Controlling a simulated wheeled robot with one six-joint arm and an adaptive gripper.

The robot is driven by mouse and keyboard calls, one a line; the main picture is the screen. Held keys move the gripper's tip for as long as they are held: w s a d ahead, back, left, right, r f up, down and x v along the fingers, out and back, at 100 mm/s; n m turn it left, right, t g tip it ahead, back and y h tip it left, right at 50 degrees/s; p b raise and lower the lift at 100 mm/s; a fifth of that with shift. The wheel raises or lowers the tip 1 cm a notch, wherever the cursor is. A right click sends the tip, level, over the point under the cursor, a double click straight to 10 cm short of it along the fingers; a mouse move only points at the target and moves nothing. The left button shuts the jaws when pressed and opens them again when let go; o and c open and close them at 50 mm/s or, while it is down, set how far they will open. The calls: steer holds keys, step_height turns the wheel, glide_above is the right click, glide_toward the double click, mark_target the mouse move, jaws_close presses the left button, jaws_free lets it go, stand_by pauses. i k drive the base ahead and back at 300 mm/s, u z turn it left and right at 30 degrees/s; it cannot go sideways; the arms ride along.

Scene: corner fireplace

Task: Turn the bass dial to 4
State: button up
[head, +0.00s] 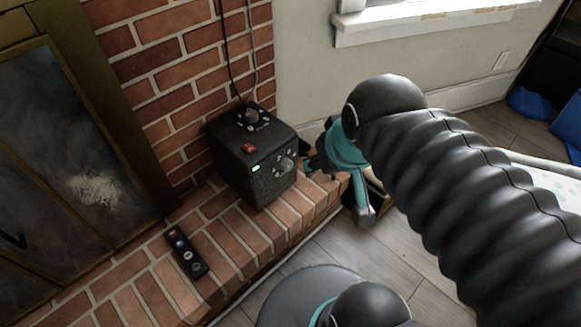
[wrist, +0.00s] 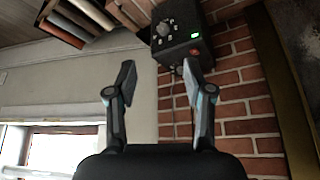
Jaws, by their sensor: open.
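A black speaker box (head: 250,155) stands on the brick hearth, with a knob (head: 287,164) on its right-hand face and another knob (head: 245,114) on its top. The lettering is too small to tell which is the bass dial or where it points. In the wrist view, the speaker (wrist: 178,48) is at the top, with a round grey dial (wrist: 165,28) among small marks or buttons. My gripper (head: 335,188) is to the right of the speaker, apart from it. The wrist view shows my gripper (wrist: 159,78) open and empty, with the speaker beyond its fingertips.
A black remote (head: 186,251) lies on the hearth (head: 225,240). Cables run up the brick wall (head: 200,60). Several books (wrist: 75,20) show in the wrist view.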

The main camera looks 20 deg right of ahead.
mark_target(286, 165)
steer(key=k, duration=1)
steer(key=u, duration=0.9)
steer(key=i, duration=0.55)
steer(key=z, duration=0.05)
